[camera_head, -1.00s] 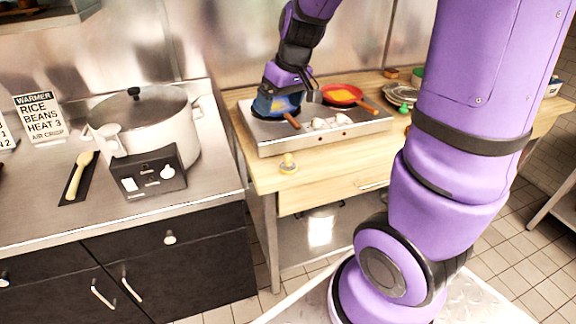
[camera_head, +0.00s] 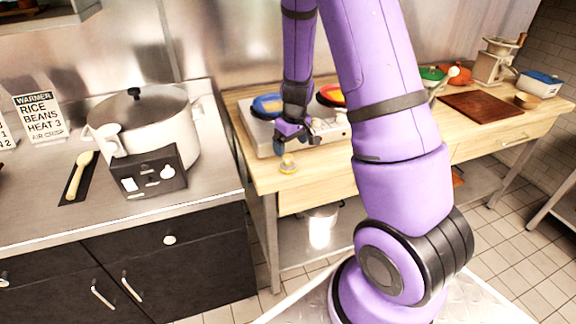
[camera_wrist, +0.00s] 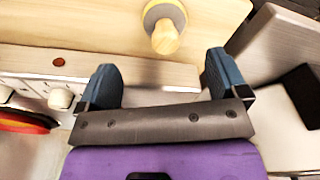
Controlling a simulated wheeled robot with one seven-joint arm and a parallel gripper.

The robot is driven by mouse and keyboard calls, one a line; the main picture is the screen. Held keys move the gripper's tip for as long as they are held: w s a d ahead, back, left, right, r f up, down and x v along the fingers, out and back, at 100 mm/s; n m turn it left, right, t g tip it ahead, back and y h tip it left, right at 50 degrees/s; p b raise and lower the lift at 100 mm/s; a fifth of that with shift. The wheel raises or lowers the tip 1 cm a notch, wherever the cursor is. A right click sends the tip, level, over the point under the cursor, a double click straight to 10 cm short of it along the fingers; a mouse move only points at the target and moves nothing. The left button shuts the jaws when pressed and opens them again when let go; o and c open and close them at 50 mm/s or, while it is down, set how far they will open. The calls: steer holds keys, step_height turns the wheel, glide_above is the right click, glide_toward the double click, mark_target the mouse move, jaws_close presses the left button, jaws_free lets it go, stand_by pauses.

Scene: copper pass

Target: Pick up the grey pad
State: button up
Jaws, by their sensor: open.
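The grey pad (camera_head: 288,168) sits on the wooden counter, left of centre, in front of the steel cooktop. In the wrist view the pad (camera_wrist: 151,14) shows at the top as a grey disc with a yellow ring and a light wooden knob. My gripper (camera_wrist: 160,75) is open and empty, its two blue-grey fingers spread apart. The pad lies beyond the fingertips, roughly centred between them in the picture and not touching them. In the head view my gripper (camera_head: 296,140) hangs just above and behind the pad.
The steel cooktop (camera_head: 262,143) holds a blue pan (camera_head: 268,104) and a red pan (camera_head: 330,95). A warmer counter with a large white pot (camera_head: 150,125) stands to the left. A brown board (camera_head: 480,108) lies to the right.

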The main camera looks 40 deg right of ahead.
mark_target(288, 156)
steer(key=shift+w+a+f, duration=0.1)
steer(key=shift+w+f, duration=0.05)
steer(key=shift+f, duration=1.1)
steer(key=shift+w+a+f, duration=0.1)
steer(key=shift+a+f, duration=0.05)
steer(key=shift+f, duration=1.1)
steer(key=shift+w+a+f, duration=0.1)
steer(key=shift+w+f, duration=0.05)
steer(key=shift+f, duration=1.1)
steer(key=c, duration=1.1)
steer(key=shift+r, duration=0.1)
step_height(288, 156, up, 18)
steer(key=shift+f, duration=0.1)
steer(key=shift+o, duration=0.9)
